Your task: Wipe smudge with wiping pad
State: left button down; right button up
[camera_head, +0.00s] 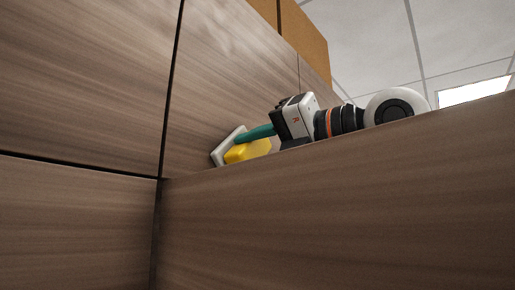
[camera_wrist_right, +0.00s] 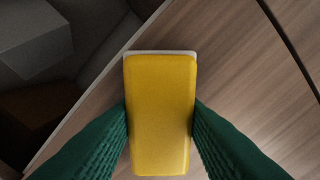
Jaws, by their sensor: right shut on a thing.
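The wiping pad is a yellow block (camera_head: 248,151) with a pale plate (camera_head: 226,148) on its far side. In the head view it is close to the wood-grain panel, partly behind a wooden edge; whether it touches the panel is unclear. The right wrist view shows the yellow block (camera_wrist_right: 160,110) filling the space between two green fingers. My right gripper (camera_head: 240,139) is shut on the pad. It also shows in the wrist view (camera_wrist_right: 161,125). No smudge is visible in either view. My left gripper is not in view.
Wood-grain panels (camera_head: 80,80) with dark seams fill the left of the head view. A wooden panel (camera_head: 350,210) in front hides what lies below my right arm. An orange-brown box (camera_head: 305,45) stands above at the back. A grey block (camera_wrist_right: 30,40) shows in the wrist view.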

jog(key=shift+w+d, duration=2.85)
jog(key=shift+w, duration=1.1)
jog(key=shift+s+a+b, duration=0.55)
jog(key=shift+s+a, duration=0.15)
jog(key=shift+s, duration=0.25)
jog(key=shift+s+a+b, duration=0.55)
jog(key=shift+s+a, duration=0.2)
jog(key=shift+s, duration=0.25)
jog(key=shift+s+a+b, duration=0.55)
jog(key=shift+s+a, duration=0.15)
jog(key=shift+s, duration=0.25)
jog(key=shift+s+a+f+b, duration=0.1)
jog(key=shift+s+a+b, duration=0.55)
jog(key=shift+s, duration=0.3)
jog(key=shift+s+a, duration=0.25)
jog(key=shift+s, duration=0.1)
jog(key=shift+d, duration=0.1)
jog(key=shift+s+d, duration=0.1)
jog(key=shift+d, duration=0.2)
jog(key=shift+b+v, duration=1)
jog(key=shift+v, duration=1.6)
